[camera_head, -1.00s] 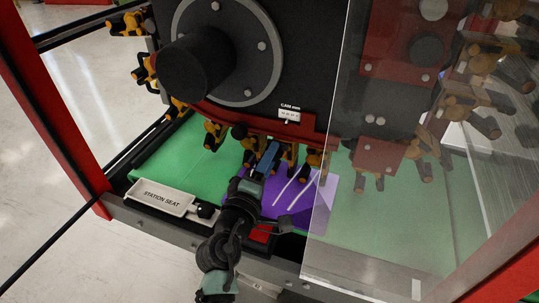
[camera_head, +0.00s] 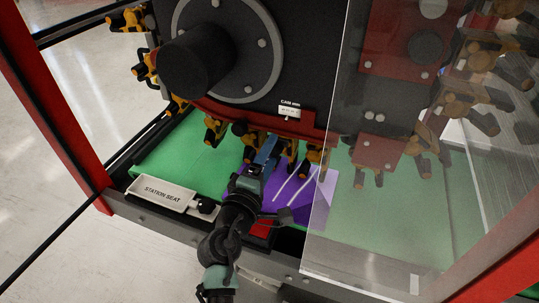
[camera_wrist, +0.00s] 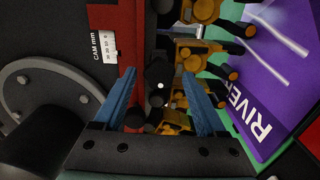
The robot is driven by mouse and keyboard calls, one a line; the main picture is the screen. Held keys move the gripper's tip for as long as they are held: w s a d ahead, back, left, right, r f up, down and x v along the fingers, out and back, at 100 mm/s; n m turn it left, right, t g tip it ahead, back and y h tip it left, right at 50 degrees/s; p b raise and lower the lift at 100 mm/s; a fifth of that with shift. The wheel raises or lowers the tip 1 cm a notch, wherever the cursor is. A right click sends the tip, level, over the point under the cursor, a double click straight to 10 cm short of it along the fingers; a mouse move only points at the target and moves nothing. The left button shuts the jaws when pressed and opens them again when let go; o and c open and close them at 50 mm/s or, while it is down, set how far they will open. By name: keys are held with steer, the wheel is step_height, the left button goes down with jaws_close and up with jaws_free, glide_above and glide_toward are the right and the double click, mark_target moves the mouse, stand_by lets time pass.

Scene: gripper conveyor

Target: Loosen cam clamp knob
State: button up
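A round black knob (camera_wrist: 158,74) on the red-edged machine, which I take to be the cam clamp knob, shows in the wrist view between the tips of my blue fingers. My gripper (camera_wrist: 159,76) is open, with one finger on each side of the knob and visible gaps. I cannot tell whether the knob lies within the fingers' reach or beyond it. In the head view my gripper (camera_head: 268,146) is at the lower rim of the machine, among yellow grippers, and hides the knob. A white "CAM mm" scale (camera_head: 289,111) sits on the red rim; it also shows in the wrist view (camera_wrist: 104,46).
Several yellow-and-black grippers (camera_head: 214,131) hang around the dark disc (camera_head: 226,55). A purple sheet (camera_head: 312,208) lies on the green bed (camera_head: 172,165). A white "STATION SEAT" tray (camera_head: 161,193) is at left. A clear panel (camera_head: 375,235) stands close at right.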

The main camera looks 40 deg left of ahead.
steer(key=shift+s, duration=0.1)
steer(key=b+v, duration=0.1)
steer(key=v, duration=1.1)
steer(key=shift+s, duration=0.35)
steer(key=shift+d, duration=0.1)
